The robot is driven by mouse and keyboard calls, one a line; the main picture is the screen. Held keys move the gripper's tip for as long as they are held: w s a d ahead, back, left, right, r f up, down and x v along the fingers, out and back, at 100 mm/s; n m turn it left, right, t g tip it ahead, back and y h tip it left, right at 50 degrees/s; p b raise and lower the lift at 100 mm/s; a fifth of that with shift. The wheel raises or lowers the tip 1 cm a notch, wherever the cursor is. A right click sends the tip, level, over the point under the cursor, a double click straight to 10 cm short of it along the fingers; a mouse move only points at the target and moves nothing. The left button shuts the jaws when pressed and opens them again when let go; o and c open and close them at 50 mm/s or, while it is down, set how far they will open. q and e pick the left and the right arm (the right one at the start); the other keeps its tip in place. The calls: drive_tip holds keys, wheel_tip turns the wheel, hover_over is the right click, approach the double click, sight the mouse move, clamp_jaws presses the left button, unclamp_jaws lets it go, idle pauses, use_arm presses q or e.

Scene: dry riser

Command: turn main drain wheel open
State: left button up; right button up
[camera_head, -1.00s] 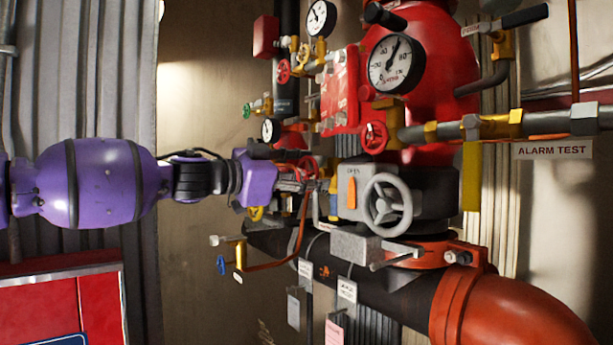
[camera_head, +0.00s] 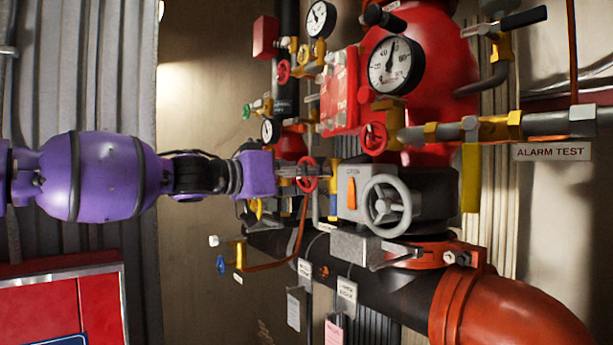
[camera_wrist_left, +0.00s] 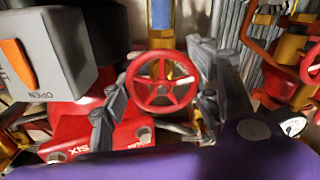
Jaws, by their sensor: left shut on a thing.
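A small red handwheel (camera_head: 307,174) with spokes sits left of the grey box in the head view. It also shows in the left wrist view (camera_wrist_left: 163,82), face on, between my two fingers. My left gripper (camera_head: 300,171) reaches in from the left at this wheel. In the left wrist view the dark fingers of my left gripper (camera_wrist_left: 160,88) lie on either side of the rim, shut on it. Contact at the rim is partly hidden. No label on this wheel is readable. My right gripper is in no view.
A grey box with an orange indicator (camera_head: 352,191) and a larger grey handwheel (camera_head: 387,202) stands just right. Another red wheel (camera_head: 374,138) and a big gauge (camera_head: 396,65) are above. A black pipe (camera_head: 380,296) runs below.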

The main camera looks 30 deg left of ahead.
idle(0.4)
use_arm(q)
drive_tip(key=o, duration=1.1)
drive_tip(key=shift+d, duration=0.1)
drive_tip(key=shift+o, duration=0.2)
drive_tip(key=shift+s, duration=0.1)
drive_tip(key=v, duration=1.2)
